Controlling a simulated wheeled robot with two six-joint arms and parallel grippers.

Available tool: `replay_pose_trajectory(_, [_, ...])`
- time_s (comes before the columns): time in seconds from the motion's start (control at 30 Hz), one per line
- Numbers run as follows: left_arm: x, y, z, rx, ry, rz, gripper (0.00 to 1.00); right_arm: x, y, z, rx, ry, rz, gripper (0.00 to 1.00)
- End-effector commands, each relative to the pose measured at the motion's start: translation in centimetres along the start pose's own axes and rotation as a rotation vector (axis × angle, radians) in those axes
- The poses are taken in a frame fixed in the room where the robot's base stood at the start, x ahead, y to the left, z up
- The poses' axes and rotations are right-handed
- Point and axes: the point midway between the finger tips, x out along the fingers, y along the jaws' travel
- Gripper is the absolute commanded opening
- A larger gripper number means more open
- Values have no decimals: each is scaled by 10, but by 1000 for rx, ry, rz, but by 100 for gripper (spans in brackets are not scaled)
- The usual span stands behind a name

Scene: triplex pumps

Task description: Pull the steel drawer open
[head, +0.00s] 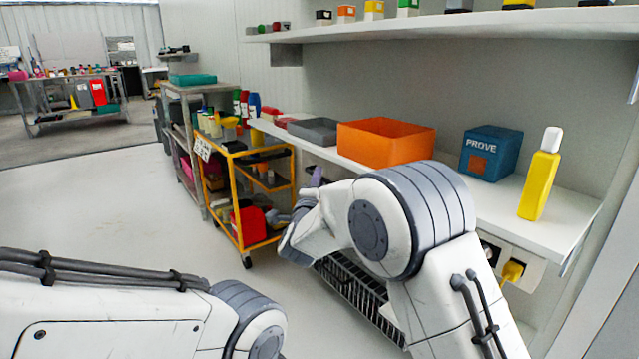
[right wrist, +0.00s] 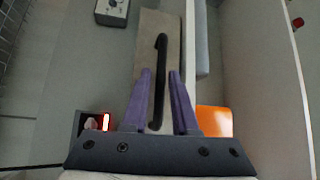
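The steel drawer's front (right wrist: 148,55) shows in the right wrist view as a grey-brown panel with a black bar handle (right wrist: 161,60). My right gripper (right wrist: 160,72) has its two purple fingers apart, one on each side of the handle in the picture. I cannot tell whether either finger touches the handle. In the head view only a bit of purple finger of the right gripper (head: 316,177) shows past my right arm, and the drawer is hidden there. My left arm lies at the lower left, and its gripper is out of view.
Above, the white counter holds an orange bin (head: 385,143), a grey tray (head: 314,130), a blue box (head: 490,152) and a yellow bottle (head: 540,178). A wire rack (head: 352,287) is below. A yellow cart (head: 240,180) stands beyond. The floor at left is clear.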

Motion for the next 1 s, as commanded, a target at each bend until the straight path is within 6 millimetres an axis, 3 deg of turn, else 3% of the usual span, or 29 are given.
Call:
replay_pose_trajectory(0.13, [4,0,0,0,0,0,50,12,0,0,1,0,-1,27])
replay_pose_trajectory(0.43, [4,0,0,0,0,0,50,14,0,0,-1,-1,0,27])
replay_pose_trajectory(0.47, [4,0,0,0,0,0,50,14,0,0,-1,-1,0,20])
replay_pose_trajectory(0.5, [4,0,0,0,0,0,50,14,-1,0,-1,-1,0,4])
replay_pose_trajectory(0.53, [4,0,0,0,0,0,50,14,0,0,-1,-1,0,0])
replay_pose_trajectory(1.0, [4,0,0,0,0,0,50,14,0,0,0,-1,0,0])
